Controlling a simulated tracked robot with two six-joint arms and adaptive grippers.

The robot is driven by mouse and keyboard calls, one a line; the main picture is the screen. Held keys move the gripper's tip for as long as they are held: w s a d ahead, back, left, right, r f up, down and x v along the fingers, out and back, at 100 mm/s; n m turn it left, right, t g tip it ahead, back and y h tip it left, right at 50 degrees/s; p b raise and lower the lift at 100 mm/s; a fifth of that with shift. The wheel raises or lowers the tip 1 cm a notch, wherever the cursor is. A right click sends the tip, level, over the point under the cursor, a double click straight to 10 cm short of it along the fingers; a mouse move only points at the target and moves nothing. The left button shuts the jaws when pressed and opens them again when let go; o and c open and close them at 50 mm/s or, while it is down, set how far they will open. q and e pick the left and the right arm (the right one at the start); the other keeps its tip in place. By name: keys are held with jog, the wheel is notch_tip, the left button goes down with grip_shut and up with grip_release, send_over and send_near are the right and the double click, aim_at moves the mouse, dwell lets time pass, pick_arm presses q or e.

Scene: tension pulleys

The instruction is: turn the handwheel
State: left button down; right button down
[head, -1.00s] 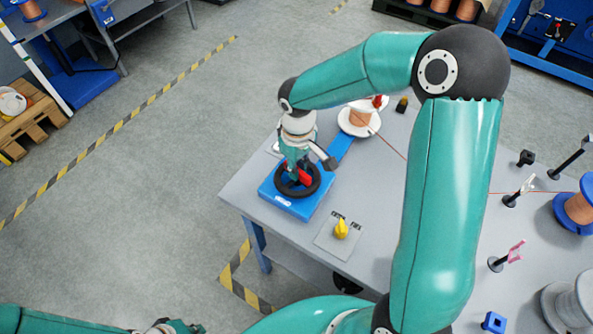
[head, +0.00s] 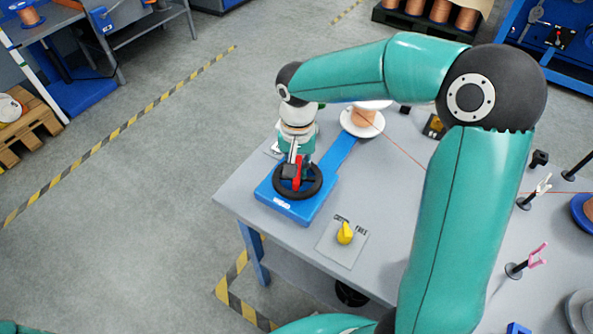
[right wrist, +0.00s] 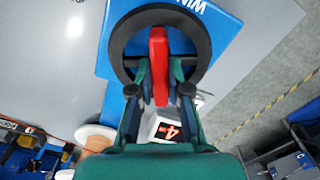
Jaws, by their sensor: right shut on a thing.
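The handwheel (head: 312,188) is a black ring with a red bar across it, on a blue base (head: 290,208) at the table's near left corner. It also shows at the top of the right wrist view (right wrist: 122,40), with the red bar (right wrist: 158,60) running nearly upright in the picture. My right gripper (head: 297,172) points down over the wheel. In the right wrist view its fingers (right wrist: 158,72) are shut on the red bar, one on each side. In the head view the gripper hides part of the wheel. My left gripper is out of view.
A yellow knob (head: 345,233) on a grey plate stands close to the wheel's base. A white-flanged copper spool (head: 363,119) is behind, with a thin wire running right. A display with a red digit (right wrist: 168,130) is near the wheel. Posts with forked tops stand at right.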

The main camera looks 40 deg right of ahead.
jog(key=shift+m+b, duration=0.3)
jog(key=shift+m, duration=0.8)
jog(key=c, duration=1.1)
grip_release()
notch_tip(320, 180, up, 12)
